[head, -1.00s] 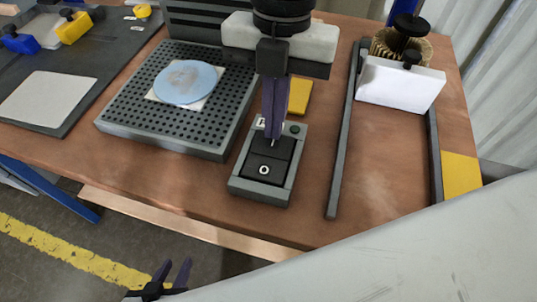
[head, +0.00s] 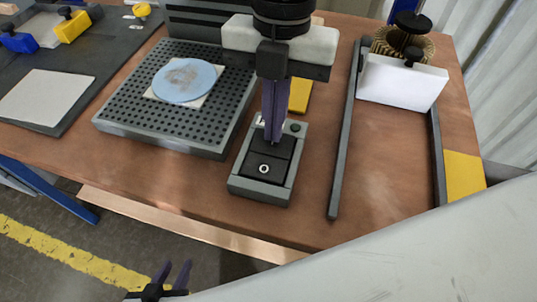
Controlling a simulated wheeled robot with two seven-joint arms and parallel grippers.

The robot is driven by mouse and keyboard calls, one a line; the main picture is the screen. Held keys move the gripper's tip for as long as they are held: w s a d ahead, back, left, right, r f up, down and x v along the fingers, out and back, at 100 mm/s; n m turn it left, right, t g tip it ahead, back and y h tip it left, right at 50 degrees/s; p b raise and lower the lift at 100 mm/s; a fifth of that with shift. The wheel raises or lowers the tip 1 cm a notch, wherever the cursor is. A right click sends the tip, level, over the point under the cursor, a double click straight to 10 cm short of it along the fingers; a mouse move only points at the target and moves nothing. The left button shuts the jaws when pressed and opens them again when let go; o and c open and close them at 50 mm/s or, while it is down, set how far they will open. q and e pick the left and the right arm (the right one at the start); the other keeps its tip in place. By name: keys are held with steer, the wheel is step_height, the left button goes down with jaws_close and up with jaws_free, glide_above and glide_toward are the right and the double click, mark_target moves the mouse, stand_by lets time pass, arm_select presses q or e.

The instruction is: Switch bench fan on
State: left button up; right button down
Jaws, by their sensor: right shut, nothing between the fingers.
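The bench fan switch (head: 262,183) is a grey box on the front of the wooden bench, with a dark rocker (head: 264,168) marked "O" on its near half. The near half looks raised and the far half lower. My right gripper (head: 272,141) is shut and empty, pointing down, with its fingertips at the rocker's far half. They appear to touch it and hide the marking there. A small dark round part (head: 295,127) sits at the box's far right corner. My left gripper (head: 173,270) is open and empty, low in front of the bench.
A perforated grey fan plate (head: 150,137) with a blue disc (head: 184,80) stands left of the switch. A yellow block (head: 300,95) lies behind it. A grey-railed frame (head: 342,150) with a white block (head: 401,82) is to the right. Bare bench lies between switch and frame.

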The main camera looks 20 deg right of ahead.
steer(key=shift+f+b, duration=0.35)
steer(key=shift+f, duration=0.05)
steer(key=shift+r, duration=0.15)
step_height(320, 180, up, 7)
steer(key=p, duration=0.3)
steer(key=shift+p, duration=0.4)
stand_by(0.6)
